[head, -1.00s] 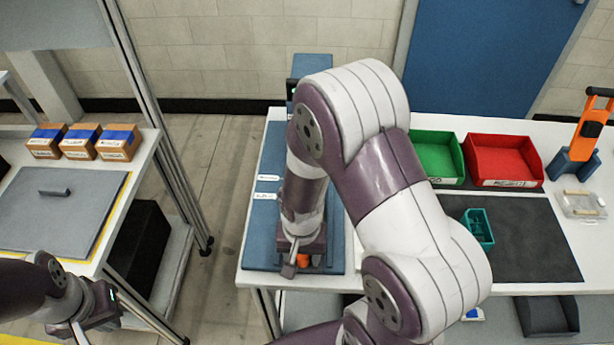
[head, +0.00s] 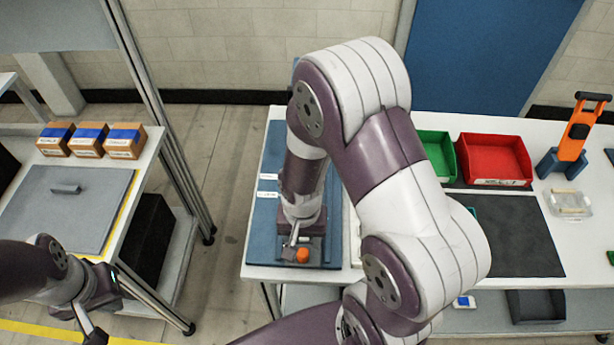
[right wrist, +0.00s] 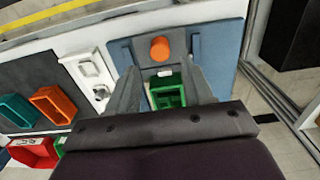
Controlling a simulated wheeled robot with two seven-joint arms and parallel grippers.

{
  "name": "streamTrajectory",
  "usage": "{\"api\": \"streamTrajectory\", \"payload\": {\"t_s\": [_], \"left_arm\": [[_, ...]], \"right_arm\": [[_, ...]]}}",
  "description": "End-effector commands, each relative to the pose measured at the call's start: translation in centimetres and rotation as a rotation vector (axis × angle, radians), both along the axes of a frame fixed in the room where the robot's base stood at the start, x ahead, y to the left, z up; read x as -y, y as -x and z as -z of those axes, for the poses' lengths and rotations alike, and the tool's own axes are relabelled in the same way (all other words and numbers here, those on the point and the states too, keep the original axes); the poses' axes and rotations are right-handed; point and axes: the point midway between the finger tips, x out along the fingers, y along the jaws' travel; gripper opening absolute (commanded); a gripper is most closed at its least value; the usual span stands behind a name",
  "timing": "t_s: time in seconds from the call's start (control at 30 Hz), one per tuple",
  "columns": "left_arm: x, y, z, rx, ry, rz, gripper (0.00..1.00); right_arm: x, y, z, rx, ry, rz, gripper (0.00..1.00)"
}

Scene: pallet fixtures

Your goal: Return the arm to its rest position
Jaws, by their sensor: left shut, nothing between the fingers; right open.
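My right arm fills the middle of the head view. Its gripper (head: 294,236) hangs over the front part of the blue board (head: 263,215) on the white table. In the right wrist view the right gripper (right wrist: 160,85) is open, with its two grey fingers spread. An orange round knob (head: 303,255) on a grey fixture lies just beyond the fingers; it also shows in the wrist view (right wrist: 159,48). A green tray-like part (right wrist: 168,92) shows between the fingers, apparently not gripped. My left gripper (head: 92,328) is shut and empty at the lower left, in front of the left table.
Green (head: 437,156) and red bins (head: 495,160) stand at the table's back right, behind a dark mat (head: 515,235). An orange-and-blue stand (head: 572,140) is far right. Boxes (head: 88,140) and a grey plate (head: 65,205) sit on the left table. A metal post (head: 165,120) stands between.

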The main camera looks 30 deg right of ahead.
Motion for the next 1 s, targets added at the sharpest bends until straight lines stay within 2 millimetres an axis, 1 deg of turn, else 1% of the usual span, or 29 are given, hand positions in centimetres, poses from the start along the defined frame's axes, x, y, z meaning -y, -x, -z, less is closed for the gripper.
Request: {"api": "streamTrajectory", "payload": {"t_s": [0.37, 0.43, 0.47, 0.5, 0.53, 0.6, 0.7, 0.83, 0.93, 1.0], "left_arm": [[0.0, 0.0, 0.0, 0.0, 0.0, 0.0, 0.0], [0.0, 0.0, 0.0, 0.0, 0.0, 0.0, 0.0], [0.0, 0.0, 0.0, 0.0, 0.0, 0.0, 0.0], [0.0, 0.0, 0.0, 0.0, 0.0, 0.0, 0.0], [0.0, 0.0, 0.1, 0.0, 0.0, 0.0, 0.0], [0.0, 0.0, 1.1, 0.0, 0.0, 0.0, 0.0], [0.0, 0.0, 2.2, 0.0, 0.0, 0.0, 0.0], [0.0, 0.0, 3.2, 0.0, 0.0, 0.0, 0.0], [0.0, 0.0, 3.6, 0.0, 0.0, 0.0, 0.0], [0.0, 0.0, 3.4, 0.0, 0.0, 0.0, 0.0]], "right_arm": [[0.0, 0.0, 0.0, 0.001, 0.001, 0.0, 0.51], [0.0, 0.1, 0.0, -0.004, 0.0, -0.033, 0.51], [0.0, 0.4, 0.0, -0.016, 0.0, -0.073, 0.51], [0.0, 1.5, -0.3, -0.046, -0.004, -0.155, 0.51], [0.0, 1.8, -1.1, -0.052, -0.006, -0.232, 0.51], [0.0, 2.0, -2.8, -0.039, -0.007, -0.382, 0.51], [-0.1, 2.1, -5.0, 0.003, -0.001, -0.526, 0.51], [-0.2, 1.5, -6.9, 0.078, 0.018, -0.575, 0.51], [-0.2, 0.6, -7.5, 0.119, 0.03, -0.574, 0.51], [-0.2, 0.7, -7.6, 0.116, 0.029, -0.574, 0.51]]}}
